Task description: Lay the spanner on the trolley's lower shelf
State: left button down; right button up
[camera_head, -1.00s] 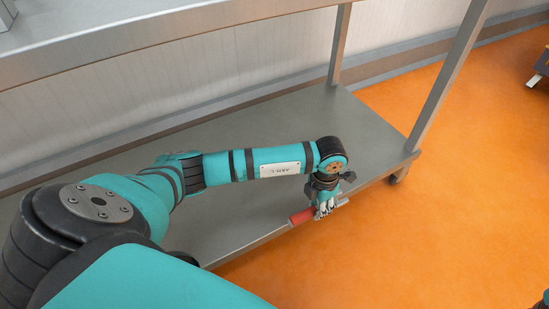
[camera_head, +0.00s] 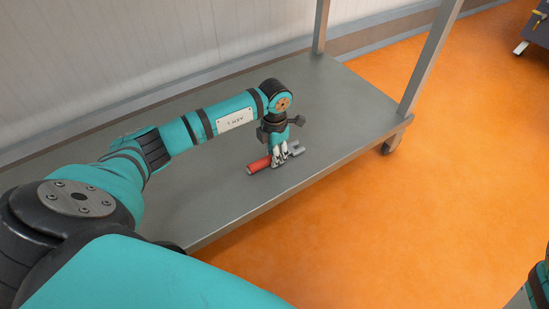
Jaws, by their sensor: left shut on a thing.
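The spanner (camera_head: 259,164) has a red handle and a grey metal end. My left gripper (camera_head: 280,160) points down and is shut on the spanner around its middle. The spanner is over the trolley's lower shelf (camera_head: 345,110), a flat grey metal sheet, inside its front edge. It looks very close to the shelf surface; I cannot tell whether it touches. My right gripper is not in view; only a bit of my right arm shows at the lower right corner.
Grey trolley posts stand at the back (camera_head: 320,28) and at the right (camera_head: 430,60). A caster (camera_head: 392,143) sits under the right corner. The shelf around the spanner is bare. Orange floor (camera_head: 400,220) lies in front, and a dark wheeled unit (camera_head: 537,35) stands at the far right.

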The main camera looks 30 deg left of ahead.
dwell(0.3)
pick_arm(q)
jog(key=shift+f, duration=0.2)
jog(key=c, duration=1.1)
grip_release()
